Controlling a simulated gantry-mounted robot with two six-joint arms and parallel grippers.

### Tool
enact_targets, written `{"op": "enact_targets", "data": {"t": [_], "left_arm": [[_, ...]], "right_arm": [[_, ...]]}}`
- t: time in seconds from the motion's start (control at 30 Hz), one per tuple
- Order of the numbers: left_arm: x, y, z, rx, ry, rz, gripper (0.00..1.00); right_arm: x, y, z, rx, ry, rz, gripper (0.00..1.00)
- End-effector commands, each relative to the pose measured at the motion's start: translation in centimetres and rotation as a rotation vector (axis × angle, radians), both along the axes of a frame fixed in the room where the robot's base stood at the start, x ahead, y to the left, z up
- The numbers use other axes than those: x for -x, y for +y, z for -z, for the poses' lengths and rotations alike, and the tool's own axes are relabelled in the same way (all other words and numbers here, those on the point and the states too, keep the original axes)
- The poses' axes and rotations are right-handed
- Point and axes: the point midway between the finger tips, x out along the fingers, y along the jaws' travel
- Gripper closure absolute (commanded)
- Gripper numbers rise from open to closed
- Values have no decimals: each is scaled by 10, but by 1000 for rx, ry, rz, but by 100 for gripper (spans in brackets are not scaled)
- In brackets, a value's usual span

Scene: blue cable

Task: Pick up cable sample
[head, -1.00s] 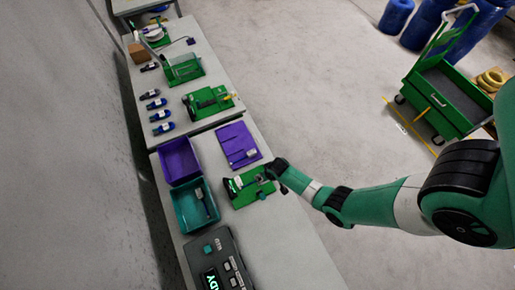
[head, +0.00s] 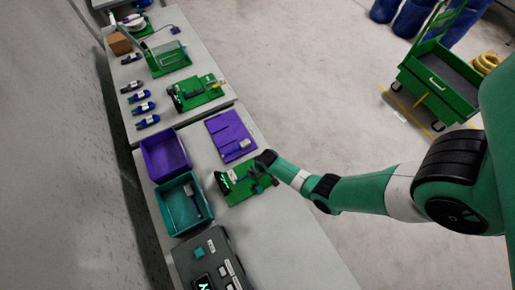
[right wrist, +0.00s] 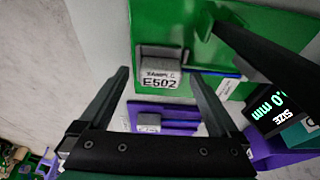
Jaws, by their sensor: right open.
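The cable sample, a grey block labelled "SAMPLE E502" (right wrist: 158,77) with a thin blue cable (right wrist: 212,73) running right from it, lies on a green board (right wrist: 165,22) in the right wrist view. My right gripper (right wrist: 158,76) is open, its fingers either side of the labelled block in the picture. I cannot tell whether they touch it. In the head view my right gripper (head: 262,172) is over the green board (head: 236,196) and hides part of it. My left gripper is not in view.
A purple board (head: 222,127) with a grey block (head: 244,143) lies beyond the green board. A purple bin (head: 146,152) and a teal bin (head: 163,212) stand left. A dark device (head: 212,262) sits nearby. A size display (right wrist: 283,112) shows at the right of the wrist view.

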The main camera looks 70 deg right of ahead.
Motion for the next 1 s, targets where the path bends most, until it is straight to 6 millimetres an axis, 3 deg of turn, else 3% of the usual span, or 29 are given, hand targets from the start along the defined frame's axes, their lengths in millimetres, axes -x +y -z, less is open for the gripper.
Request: {"op": "enact_targets", "data": {"t": [0.23,0.73,0.8,1.0], "left_arm": [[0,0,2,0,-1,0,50],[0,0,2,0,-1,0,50],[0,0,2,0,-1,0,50],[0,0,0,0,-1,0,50]], "right_arm": [[-1,-1,1,1,-1,0,4],[-1,-1,2,0,0,0,94],[-1,-1,2,1,-1,0,100],[-1,-1,0,1,-1,0,100]]}}
